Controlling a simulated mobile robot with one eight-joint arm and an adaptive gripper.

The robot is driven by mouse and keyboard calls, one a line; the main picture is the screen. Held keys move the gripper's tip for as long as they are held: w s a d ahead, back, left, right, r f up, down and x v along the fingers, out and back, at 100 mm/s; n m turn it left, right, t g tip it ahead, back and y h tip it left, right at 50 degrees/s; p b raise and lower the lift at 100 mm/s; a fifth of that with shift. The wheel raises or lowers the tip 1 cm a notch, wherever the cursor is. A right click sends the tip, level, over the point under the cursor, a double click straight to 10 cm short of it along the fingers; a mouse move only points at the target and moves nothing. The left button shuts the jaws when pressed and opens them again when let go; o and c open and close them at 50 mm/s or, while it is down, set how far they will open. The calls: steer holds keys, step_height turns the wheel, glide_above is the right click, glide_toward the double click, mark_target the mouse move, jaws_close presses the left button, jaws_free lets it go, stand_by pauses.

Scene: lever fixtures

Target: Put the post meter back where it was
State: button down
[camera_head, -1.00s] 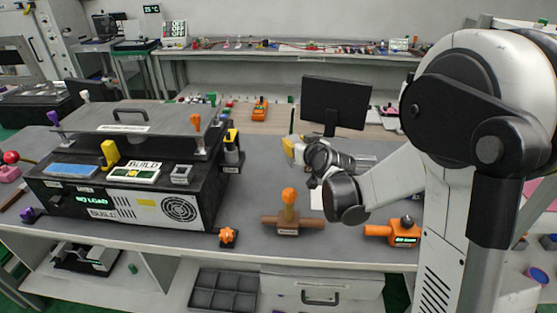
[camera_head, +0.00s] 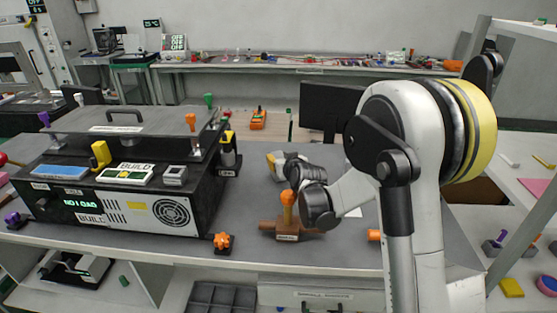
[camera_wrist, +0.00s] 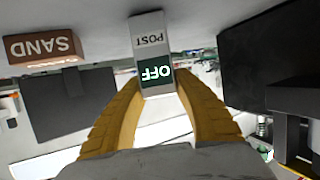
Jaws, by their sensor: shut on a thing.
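The post meter (camera_wrist: 150,42) is a narrow pale block marked POST with a green-lit display reading OFF. It appears upside down in the wrist view. The yellow fingers of my gripper (camera_wrist: 157,90) are shut on its lower end. In the head view my gripper (camera_head: 273,161) is over the grey bench (camera_head: 262,195), right of the black machine. I cannot make out the meter in the head view. Where its far end stands, and whether it touches the bench, I cannot tell.
The black BUILD machine (camera_head: 115,210) fills the bench's left side. A brown fixture with an orange lever (camera_head: 287,205) stands in front of my gripper. A dark monitor (camera_head: 325,105) is behind it. A brown SAND block (camera_wrist: 45,47) shows in the wrist view.

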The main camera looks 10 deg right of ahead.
steer(key=c, duration=1.1)
jaws_free()
steer(key=shift+o, duration=0.2)
steer(key=shift+s+r, duration=0.1)
steer(key=p+v, duration=0.3)
steer(key=v, duration=0.4)
steer(key=shift+s, duration=0.15)
